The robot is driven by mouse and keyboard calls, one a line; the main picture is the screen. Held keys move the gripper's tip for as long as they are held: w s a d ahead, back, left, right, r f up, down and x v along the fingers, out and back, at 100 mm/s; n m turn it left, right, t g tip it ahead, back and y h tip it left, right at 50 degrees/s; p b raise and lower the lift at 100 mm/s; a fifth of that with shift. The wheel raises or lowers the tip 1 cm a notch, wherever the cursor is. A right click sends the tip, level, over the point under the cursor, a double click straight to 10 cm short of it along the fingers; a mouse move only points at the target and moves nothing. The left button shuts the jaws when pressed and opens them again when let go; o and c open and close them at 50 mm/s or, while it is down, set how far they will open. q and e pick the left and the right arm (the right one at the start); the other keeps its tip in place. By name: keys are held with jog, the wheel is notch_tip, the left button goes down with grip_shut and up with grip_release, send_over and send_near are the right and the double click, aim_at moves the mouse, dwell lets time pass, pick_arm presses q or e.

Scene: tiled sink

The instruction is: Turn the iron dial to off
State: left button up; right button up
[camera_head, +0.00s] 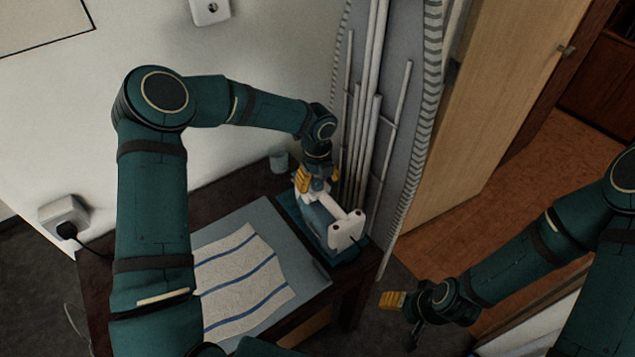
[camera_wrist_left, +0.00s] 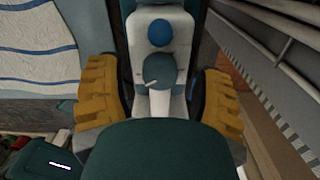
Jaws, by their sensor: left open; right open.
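The iron (camera_head: 346,228), white with blue-teal parts, stands on a teal base (camera_head: 352,250) at the right end of the table. My left gripper (camera_head: 318,186) is over it. In the left wrist view, the round teal dial (camera_wrist_left: 158,70) with a small white pointer mark lies between the yellow fingers of my left gripper (camera_wrist_left: 162,82). The fingers are open, with visible gaps to the dial on both sides. The mark slants toward the lower left; no setting labels are readable. My right gripper (camera_head: 401,318) is open and empty, away at the lower right.
A striped cloth (camera_head: 240,280) lies on the grey board (camera_head: 290,235) left of the iron. A blue round button (camera_wrist_left: 159,32) is beyond the dial. A small cup (camera_head: 279,161) stands behind.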

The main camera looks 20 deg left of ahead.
pick_arm(q)
jog(key=shift+f, duration=0.2)
grip_shut()
jog(key=shift+n, duration=0.3)
jog(key=shift+n+b, duration=0.35)
jog(key=shift+n, duration=2.65)
